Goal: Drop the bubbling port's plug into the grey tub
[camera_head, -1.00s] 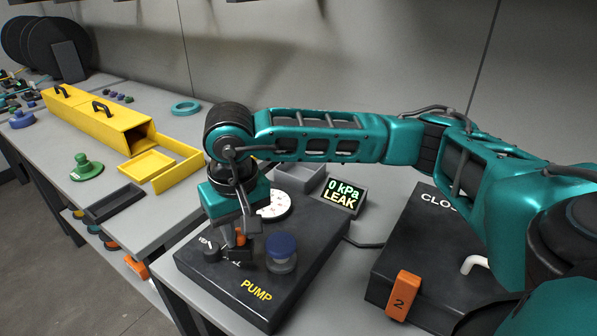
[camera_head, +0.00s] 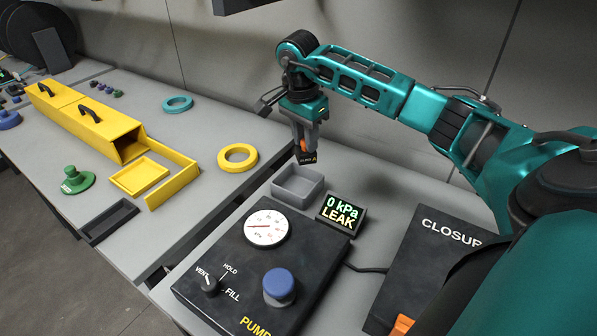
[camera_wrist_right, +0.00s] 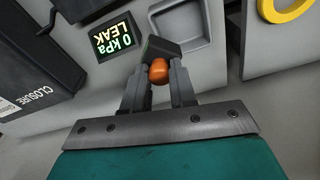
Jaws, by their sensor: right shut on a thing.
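My right gripper (camera_head: 304,143) is shut on a small orange plug (camera_head: 303,146) with a dark block-like end carrying a small mark. The plug also shows in the right wrist view (camera_wrist_right: 158,71), between the two grey fingers, its dark end pointing away from them. The grey tub (camera_head: 290,201) is a square open box behind the pump box. The held plug appears just above the tub's far side in the head view; its exact height is hard to tell. In the right wrist view the tub (camera_wrist_right: 182,24) lies beyond the dark end and looks empty. My left gripper is not in view.
The display (camera_head: 341,214) reading 0 kPa LEAK stands right of the tub. The pump box (camera_head: 200,262) with a gauge (camera_head: 266,228), valve knob and blue knob (camera_head: 279,287) is in front. A closure box (camera_head: 425,260) is at right. A yellow ring (camera_head: 238,157) lies left.

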